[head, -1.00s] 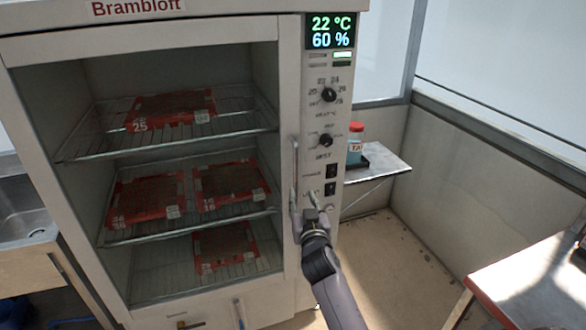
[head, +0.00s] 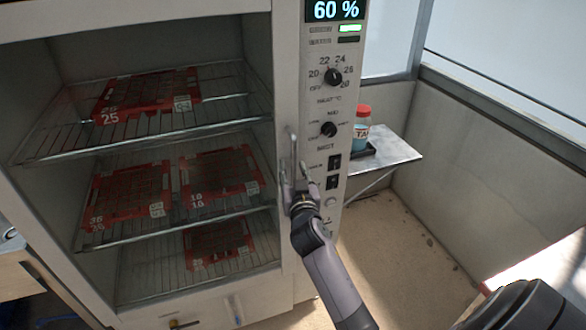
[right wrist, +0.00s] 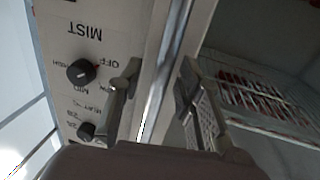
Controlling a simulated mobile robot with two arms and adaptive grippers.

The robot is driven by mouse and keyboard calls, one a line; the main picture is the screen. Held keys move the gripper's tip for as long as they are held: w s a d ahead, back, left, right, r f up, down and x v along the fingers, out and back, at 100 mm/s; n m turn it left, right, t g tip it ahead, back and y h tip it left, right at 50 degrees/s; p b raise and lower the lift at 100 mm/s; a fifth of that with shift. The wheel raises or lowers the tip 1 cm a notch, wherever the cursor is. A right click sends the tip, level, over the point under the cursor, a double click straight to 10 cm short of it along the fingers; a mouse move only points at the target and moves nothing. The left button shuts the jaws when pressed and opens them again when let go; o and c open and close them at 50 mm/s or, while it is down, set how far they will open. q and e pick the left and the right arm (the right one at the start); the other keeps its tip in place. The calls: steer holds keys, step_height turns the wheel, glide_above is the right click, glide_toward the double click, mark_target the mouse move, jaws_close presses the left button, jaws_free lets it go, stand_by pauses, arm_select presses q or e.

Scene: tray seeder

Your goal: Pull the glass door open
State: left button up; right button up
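The glass door (head: 286,80) is the pale-framed front of the cabinet. It looks closed, and wire shelves show behind its glass. Its slim upright handle (head: 289,155) is on the right edge of the frame. My right gripper (head: 298,178) is at the lower part of this handle. In the right wrist view its two fingers (right wrist: 158,82) stand apart, one on each side of the handle bar (right wrist: 167,70); I see a gap and cannot tell any contact. My left gripper is not in view.
Red-edged trays (head: 215,175) lie on the shelves. A control panel (head: 330,100) with knobs and switches is right of the handle. A red-capped bottle (head: 361,133) stands on a small side shelf (head: 395,152). A table corner (head: 535,262) is at the lower right. Open floor lies between.

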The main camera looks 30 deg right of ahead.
jaws_close()
stand_by(0.8)
